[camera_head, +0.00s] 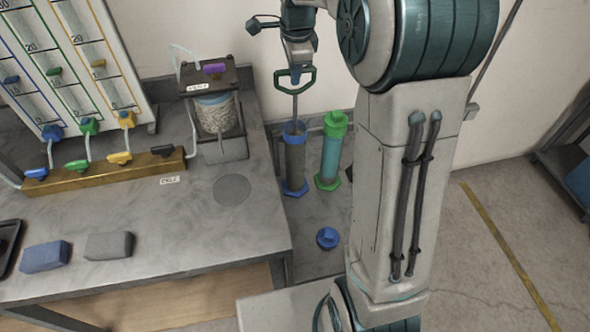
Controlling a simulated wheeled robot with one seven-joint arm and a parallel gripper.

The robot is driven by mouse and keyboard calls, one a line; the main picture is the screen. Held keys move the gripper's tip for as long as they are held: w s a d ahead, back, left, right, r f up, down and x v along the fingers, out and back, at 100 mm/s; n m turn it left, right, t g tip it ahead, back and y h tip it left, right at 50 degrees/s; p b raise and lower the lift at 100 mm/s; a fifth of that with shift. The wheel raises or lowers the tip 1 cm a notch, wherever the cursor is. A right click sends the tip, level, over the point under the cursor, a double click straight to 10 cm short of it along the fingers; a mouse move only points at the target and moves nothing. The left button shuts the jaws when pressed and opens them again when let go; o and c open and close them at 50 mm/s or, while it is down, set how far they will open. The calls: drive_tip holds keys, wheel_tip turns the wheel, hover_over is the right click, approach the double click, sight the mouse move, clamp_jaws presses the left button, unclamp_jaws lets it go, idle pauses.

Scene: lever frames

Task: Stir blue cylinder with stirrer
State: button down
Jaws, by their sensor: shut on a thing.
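The blue cylinder (295,160) stands upright on the lower surface beside the bench, with a blue rim and blue base and greyish contents. My gripper (296,72) is above it, pointing down and shut on the stirrer (295,105) by its dark green loop handle. The stirrer's thin rod hangs upright, and its lower end reaches into the open top of the blue cylinder. How deep the rod goes is hidden by the rim and wall.
A green-capped cylinder (330,150) stands close to the right of the blue one. A loose blue cap (327,238) lies in front. The grey bench (150,235) at left holds a jar apparatus (216,112), a valve manifold (105,170) and two blocks. My arm covers the right-hand side.

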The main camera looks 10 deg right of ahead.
wheel_tip(320, 180, up, 6)
drive_tip(key=p, duration=0.4)
drive_tip(key=shift+f, duration=0.1)
wheel_tip(320, 180, up, 8)
drive_tip(key=p, duration=0.6)
drive_tip(key=shift+f, duration=0.25)
drive_tip(key=shift+r, duration=0.1)
drive_tip(key=shift+r+p, duration=0.45)
drive_tip(key=shift+r, duration=0.05)
idle(0.8)
wheel_tip(320, 180, up, 2)
drive_tip(key=shift+p, duration=0.8)
